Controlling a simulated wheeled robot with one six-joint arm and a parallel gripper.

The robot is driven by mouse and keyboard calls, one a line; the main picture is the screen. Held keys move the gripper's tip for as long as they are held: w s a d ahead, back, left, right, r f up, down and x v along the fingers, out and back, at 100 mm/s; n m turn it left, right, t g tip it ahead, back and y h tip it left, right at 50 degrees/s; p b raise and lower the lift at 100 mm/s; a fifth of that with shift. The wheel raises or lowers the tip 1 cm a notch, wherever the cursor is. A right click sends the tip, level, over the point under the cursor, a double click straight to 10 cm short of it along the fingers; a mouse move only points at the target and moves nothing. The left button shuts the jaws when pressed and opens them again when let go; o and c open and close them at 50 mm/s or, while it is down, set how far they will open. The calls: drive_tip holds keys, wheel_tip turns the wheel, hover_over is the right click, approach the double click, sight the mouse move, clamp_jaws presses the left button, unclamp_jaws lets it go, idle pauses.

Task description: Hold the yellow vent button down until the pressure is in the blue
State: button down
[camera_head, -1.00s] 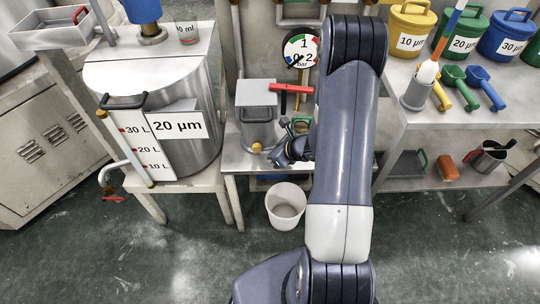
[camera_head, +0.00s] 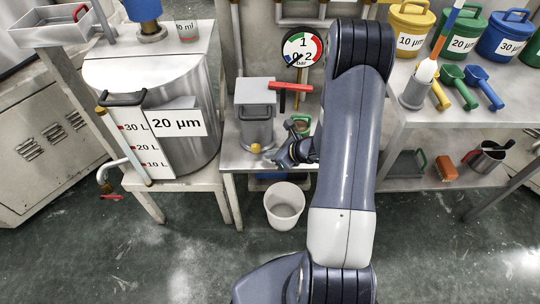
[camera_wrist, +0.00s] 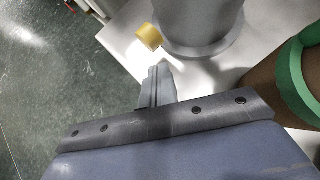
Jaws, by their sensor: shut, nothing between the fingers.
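The yellow vent button (camera_head: 256,148) sticks out low on the front of the grey metal pot (camera_head: 257,112). It also shows in the wrist view (camera_wrist: 149,37), just beyond my fingertips. My gripper (camera_head: 270,158) is shut and empty, just to the right of the button in the head view. In the wrist view the closed fingers (camera_wrist: 160,66) point toward the button, with a small gap between them. The round pressure gauge (camera_head: 301,47) behind the pot has blue, green and red bands; its needle is too small to read surely.
A green ring-shaped thing (camera_wrist: 295,85) is close on the right in the wrist view. A white bucket (camera_head: 285,207) stands below the bench. A large 20 µm tank (camera_head: 205,95) is at left.

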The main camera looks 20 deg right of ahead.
drive_tip(key=f+p+v, duration=0.1)
drive_tip(key=v, duration=1)
drive_tip(key=shift+s+d+p, duration=0.4)
drive_tip(key=shift+s+d, duration=0.05)
drive_tip(key=shift+s, duration=0.05)
drive_tip(key=shift+r, duration=0.1)
